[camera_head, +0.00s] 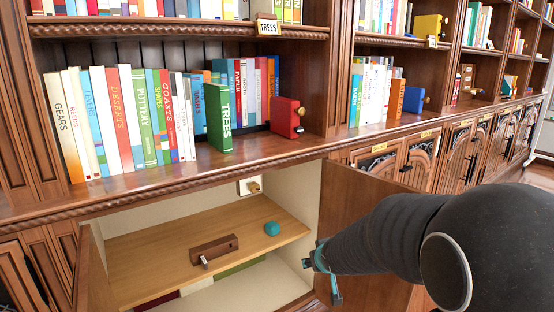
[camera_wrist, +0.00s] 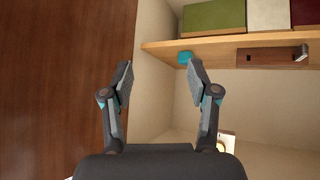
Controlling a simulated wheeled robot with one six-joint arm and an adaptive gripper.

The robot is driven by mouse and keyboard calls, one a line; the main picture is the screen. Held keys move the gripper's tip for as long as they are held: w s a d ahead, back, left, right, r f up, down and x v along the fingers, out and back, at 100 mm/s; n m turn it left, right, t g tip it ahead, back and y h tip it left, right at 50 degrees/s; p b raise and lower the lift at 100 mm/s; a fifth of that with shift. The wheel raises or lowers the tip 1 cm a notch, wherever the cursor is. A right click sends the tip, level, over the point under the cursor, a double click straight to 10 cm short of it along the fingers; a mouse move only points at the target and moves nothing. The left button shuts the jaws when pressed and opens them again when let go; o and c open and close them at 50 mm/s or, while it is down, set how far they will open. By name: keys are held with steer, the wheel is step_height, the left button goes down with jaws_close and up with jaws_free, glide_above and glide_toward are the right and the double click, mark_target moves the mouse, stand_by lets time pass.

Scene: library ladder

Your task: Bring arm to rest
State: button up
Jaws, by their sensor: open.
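My arm reaches in from the right in the head view. My gripper (camera_head: 323,272) is at the right side of an open lower cabinet, in front of its opening and near the open right door (camera_head: 352,205). In the wrist view my gripper (camera_wrist: 160,72) has its two fingers spread, with nothing between them. A small teal block (camera_head: 272,228) sits on the cabinet's wooden shelf (camera_head: 150,245), apart from my gripper. It also shows just beyond the right fingertip in the wrist view (camera_wrist: 185,58).
A brown wooden piece with a metal peg (camera_head: 213,250) lies on the same shelf. Several books (camera_head: 240,268) lie below it. The upper shelf holds a row of books, a green TREES book (camera_head: 220,118) and a red box (camera_head: 286,117). Open floor shows at the far right.

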steer(key=s+d+r+m+g, duration=0.1)
steer(key=s+r, duration=0.2)
steer(key=s, duration=0.7)
steer(key=s+d+r+g, duration=0.1)
steer(key=s+d+r, duration=0.1)
steer(key=s, duration=0.9)
steer(key=s+d+r+m+g, duration=0.1)
steer(key=s+r, duration=0.4)
steer(key=s, duration=0.6)
steer(key=shift+s+d+m+g+h, duration=0.15)
steer(key=shift+d+m+g+h, duration=0.15)
steer(key=shift+h, duration=0.1)
